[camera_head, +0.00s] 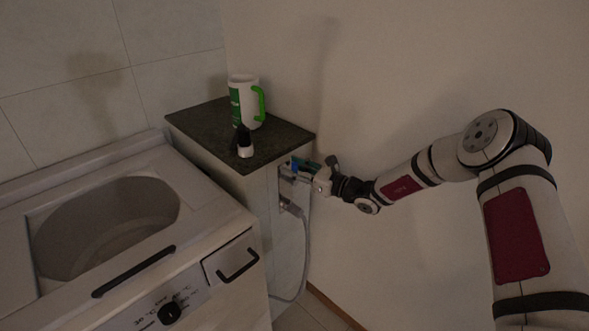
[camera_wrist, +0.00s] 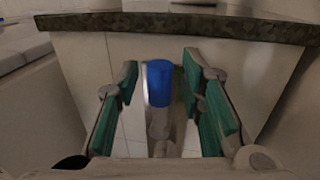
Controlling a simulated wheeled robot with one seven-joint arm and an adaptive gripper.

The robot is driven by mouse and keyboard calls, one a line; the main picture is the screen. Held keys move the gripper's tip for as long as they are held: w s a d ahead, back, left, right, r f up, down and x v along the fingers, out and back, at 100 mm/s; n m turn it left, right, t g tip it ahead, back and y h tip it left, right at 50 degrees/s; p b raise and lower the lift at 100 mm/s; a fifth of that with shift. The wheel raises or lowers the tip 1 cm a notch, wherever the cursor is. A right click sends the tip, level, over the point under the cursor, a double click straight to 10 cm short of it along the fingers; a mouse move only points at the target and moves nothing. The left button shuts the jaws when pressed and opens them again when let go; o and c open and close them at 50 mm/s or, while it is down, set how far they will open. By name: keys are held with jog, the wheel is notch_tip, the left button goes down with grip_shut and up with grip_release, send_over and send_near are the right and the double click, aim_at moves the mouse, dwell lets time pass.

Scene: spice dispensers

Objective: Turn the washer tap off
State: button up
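The washer tap has a blue handle (camera_wrist: 160,83) on a metal body (camera_wrist: 160,122), seen in the wrist view in front of the cabinet side. In the head view only a bit of the blue handle (camera_head: 294,168) shows, largely hidden by my gripper (camera_head: 308,170). In the wrist view my gripper (camera_wrist: 158,85) is open, with one green-padded finger on each side of the blue handle. A small gap shows at the left finger; the right finger is very close to the handle, and I cannot tell whether it touches.
A small cabinet with a dark stone top (camera_head: 205,120) stands by the tap, holding a white-and-green jug (camera_head: 243,103) and a small black-and-white bottle (camera_head: 244,143). A grey hose (camera_head: 305,250) hangs below the tap. The washer (camera_head: 215,215) stands left; a plain wall (camera_head: 400,80) lies right.

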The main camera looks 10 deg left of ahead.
grip_shut()
